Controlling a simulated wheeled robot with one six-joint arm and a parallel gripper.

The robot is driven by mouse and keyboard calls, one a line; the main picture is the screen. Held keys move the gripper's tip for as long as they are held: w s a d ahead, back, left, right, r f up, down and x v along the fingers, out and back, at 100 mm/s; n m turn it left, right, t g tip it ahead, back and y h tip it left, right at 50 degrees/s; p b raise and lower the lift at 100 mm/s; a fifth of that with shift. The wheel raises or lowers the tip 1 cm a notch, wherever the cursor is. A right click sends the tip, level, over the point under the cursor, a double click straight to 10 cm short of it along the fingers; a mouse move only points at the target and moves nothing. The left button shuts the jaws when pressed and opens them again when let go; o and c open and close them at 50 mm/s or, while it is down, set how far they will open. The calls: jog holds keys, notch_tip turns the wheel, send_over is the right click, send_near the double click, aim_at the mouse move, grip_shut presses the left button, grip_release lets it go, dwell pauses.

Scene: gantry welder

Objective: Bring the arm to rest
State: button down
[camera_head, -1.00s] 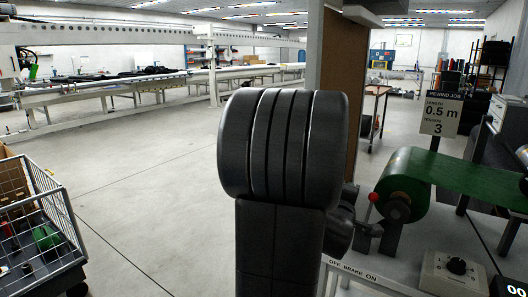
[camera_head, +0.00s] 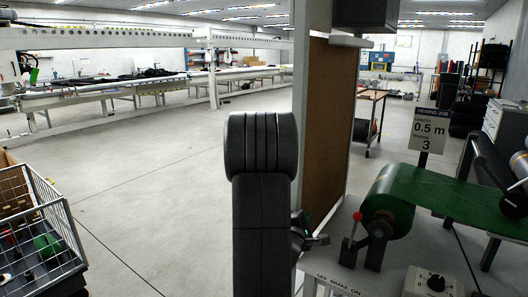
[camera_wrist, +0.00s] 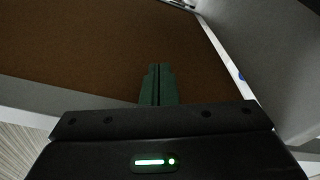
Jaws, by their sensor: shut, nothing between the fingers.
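My arm stands in the middle of the head view, its dark grey link upright with a thick rounded joint on top. My gripper shows in the wrist view (camera_wrist: 158,75), its two dark green fingers together with nothing between them. The fingers point toward a brown board (camera_wrist: 75,45) that fills much of that view; I cannot tell the gap to it. In the head view a small dark part of the arm's end shows just right of the link, partly hidden by it, near the foot of the brown board (camera_head: 328,125).
At right, a green belt roll (camera_head: 392,205) with a red-knobbed lever (camera_head: 353,232) stands on a grey bench, beside a "REWIND JOB" sign (camera_head: 424,130). A wire cart (camera_head: 40,235) with items is at lower left. A long gantry table (camera_head: 120,92) runs behind. Open floor (camera_head: 165,170) lies between.

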jog(key=v, duration=0.6)
jog(key=shift+s+a+r, duration=0.1)
jog(key=shift+r, duration=0.05)
